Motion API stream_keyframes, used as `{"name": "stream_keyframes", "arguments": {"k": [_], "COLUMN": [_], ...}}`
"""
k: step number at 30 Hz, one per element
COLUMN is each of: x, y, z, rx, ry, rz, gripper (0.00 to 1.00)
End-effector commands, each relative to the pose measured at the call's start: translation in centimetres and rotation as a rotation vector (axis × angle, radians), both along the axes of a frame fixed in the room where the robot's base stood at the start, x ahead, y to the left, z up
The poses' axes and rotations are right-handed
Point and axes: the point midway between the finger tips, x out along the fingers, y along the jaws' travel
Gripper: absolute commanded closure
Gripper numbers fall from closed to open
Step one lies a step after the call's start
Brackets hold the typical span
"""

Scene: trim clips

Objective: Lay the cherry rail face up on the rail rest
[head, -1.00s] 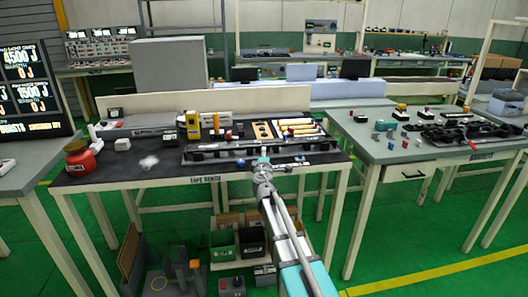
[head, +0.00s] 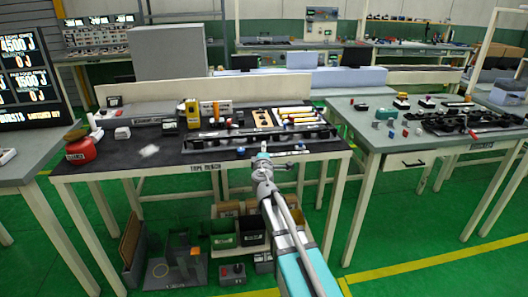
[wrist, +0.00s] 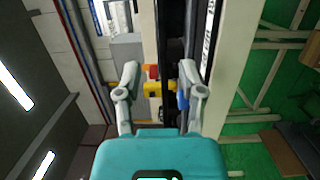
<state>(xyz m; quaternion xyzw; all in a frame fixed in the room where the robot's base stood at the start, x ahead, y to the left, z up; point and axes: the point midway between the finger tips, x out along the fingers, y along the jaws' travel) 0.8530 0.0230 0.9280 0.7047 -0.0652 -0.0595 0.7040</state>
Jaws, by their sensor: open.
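My gripper (head: 265,158) is at the front edge of the tape bench (head: 100,178), over or just in front of it. In the wrist view its two fingers (wrist: 160,80) are spread and nothing is gripped. A long dark fixture (head: 255,144) with several raised parts lies along the front of the bench; I cannot tell whether it is the rail rest. In the wrist view a dark strip (wrist: 175,35) runs between the fingers' lines, with a yellow item (wrist: 158,88) and a blue item (wrist: 183,101) near them. I cannot make out the cherry rail for certain.
A second table (head: 375,145) stands right. Bins (head: 222,241) sit below the bench.

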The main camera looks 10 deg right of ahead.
Motion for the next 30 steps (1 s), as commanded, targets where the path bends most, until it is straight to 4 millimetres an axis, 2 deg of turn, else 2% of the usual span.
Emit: {"name": "stream_keyframes", "arguments": {"k": [10, 17, 23, 27, 30], "x": [-0.2, -2.0, -5.5, -8.9, -11.5], "y": [-0.3, -2.8, -6.7, -8.8, -9.7], "z": [-0.1, -0.9, -3.6, -6.5, -8.8], "rx": [0.015, 0.139, 0.362, 0.538, 0.659], "ry": [0.001, 0.017, 0.08, 0.162, 0.239], "rz": [-0.012, -0.125, -0.326, -0.485, -0.593], "gripper": [0.49, 0.49, 0.49, 0.49, 0.49]}}
